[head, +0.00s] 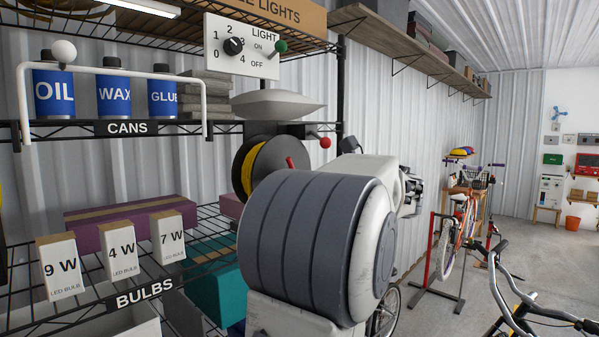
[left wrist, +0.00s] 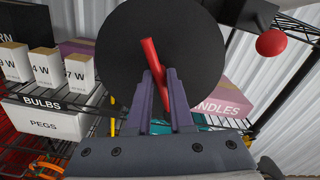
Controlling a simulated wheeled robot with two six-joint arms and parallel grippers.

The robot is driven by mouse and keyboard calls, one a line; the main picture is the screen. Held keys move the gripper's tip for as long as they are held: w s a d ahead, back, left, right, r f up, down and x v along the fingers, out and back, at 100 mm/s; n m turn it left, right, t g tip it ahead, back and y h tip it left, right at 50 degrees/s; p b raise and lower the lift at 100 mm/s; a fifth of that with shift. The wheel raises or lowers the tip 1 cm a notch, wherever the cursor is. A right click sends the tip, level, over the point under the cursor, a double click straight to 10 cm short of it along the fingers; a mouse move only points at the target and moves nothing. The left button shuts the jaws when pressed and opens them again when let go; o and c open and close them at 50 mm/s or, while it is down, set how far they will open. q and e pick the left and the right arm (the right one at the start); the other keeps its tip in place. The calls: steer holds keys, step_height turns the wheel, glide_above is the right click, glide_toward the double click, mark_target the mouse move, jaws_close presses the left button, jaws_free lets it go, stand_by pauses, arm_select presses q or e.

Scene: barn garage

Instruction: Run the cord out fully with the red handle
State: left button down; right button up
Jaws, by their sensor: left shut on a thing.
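The cord reel (head: 247,168) is mounted by the shelving, with yellow cord wound behind a black disc. The red handle (head: 290,162) sticks out from the disc's face. In the left wrist view the black disc (left wrist: 120,60) fills the upper middle, and the red handle (left wrist: 150,55) slants across its front. My left gripper (left wrist: 160,78) is shut on this handle, with its purple fingers on either side. In the head view my own arm hides the gripper. The cord's free end cannot be made out. My right gripper does not show.
A red ball knob (head: 325,142) sits just right of the reel; it also shows in the left wrist view (left wrist: 271,43). Blue cans (head: 113,95) and bulb boxes (head: 122,246) stand on wire shelves at left. A bicycle (head: 458,225) and open floor are at right.

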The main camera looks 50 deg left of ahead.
arm_select(q)
steer(key=shift+m+p, duration=0.45)
steer(key=shift+m, duration=0.35)
steer(key=c, duration=0.8)
jaws_free()
steer(key=shift+d, duration=0.1)
steer(key=shift+w+d+b, duration=0.3)
steer(key=shift+d+b, duration=0.35)
steer(key=shift+d, duration=1.05)
steer(key=shift+w+d+b, duration=0.35)
steer(key=shift+d+b, duration=0.25)
steer(key=shift+d, duration=1.05)
steer(key=shift+w+d+b, duration=0.3)
steer(key=shift+d+b, duration=0.35)
steer(key=shift+d, duration=1.05)
